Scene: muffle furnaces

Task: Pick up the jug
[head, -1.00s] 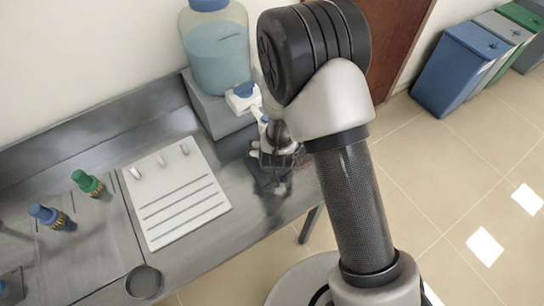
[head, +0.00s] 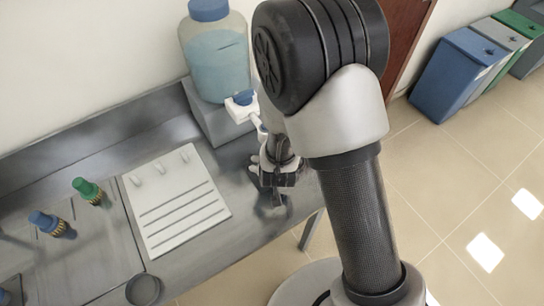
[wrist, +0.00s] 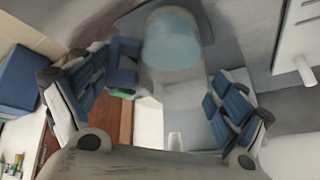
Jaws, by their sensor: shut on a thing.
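The jug looks like a clear vessel (wrist: 172,80) between the blue-padded fingers of my gripper (wrist: 165,95) in the wrist view. A pale blue round patch shows at its far end. My gripper is shut on it, with fingers on both sides. In the head view my gripper (head: 280,178) is over the right end of the grey bench, partly hidden by my arm. The jug is hard to make out there, and I cannot tell whether it touches the bench.
A large blue-capped bottle (head: 218,68) stands on a grey block (head: 222,122) behind my gripper. A white rack plate (head: 178,205) lies left, then green-capped (head: 88,190) and blue-capped (head: 48,222) bottles. The bench's front edge is near. Bins (head: 452,75) stand on the floor at right.

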